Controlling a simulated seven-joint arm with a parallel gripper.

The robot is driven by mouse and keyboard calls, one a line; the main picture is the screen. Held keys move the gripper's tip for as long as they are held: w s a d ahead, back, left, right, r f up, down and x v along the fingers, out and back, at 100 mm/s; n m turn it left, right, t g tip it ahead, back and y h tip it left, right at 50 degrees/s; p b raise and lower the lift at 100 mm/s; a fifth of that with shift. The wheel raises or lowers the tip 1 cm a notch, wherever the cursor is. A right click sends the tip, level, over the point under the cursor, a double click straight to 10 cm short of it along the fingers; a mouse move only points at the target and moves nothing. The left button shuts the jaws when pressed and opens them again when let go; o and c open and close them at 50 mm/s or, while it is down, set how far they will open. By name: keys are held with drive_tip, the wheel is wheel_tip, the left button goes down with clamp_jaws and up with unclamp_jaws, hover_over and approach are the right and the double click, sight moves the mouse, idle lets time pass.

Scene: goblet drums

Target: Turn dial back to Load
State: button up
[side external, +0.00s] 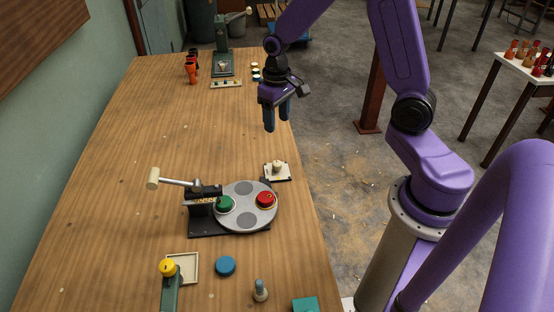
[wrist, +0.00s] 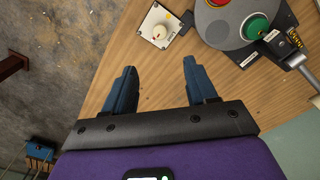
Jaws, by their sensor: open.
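The dial (side external: 277,167) is a cream knob on a small white square plate near the table's right edge. In the wrist view the dial (wrist: 159,32) lies ahead of the fingers, with small lettering and a red mark on its plate; which setting it points to is too small to read. My gripper (side external: 277,117) is open and empty, held above the table behind the dial and apart from it. In the wrist view the two blue fingers (wrist: 163,80) are spread with bare table between them.
A grey turntable (side external: 250,190) with green and red drums stands beside the dial, with a lever press (side external: 203,195) at its left. A blue disc (side external: 225,266) and a bolt-like peg (side external: 260,291) lie nearer. Orange goblets (side external: 191,72) stand far back.

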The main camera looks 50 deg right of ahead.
sight(277, 163)
wheel_tip(277, 163, down, 15)
drive_tip(key=shift+f, duration=0.15)
idle(0.4)
drive_tip(key=c, duration=1.1)
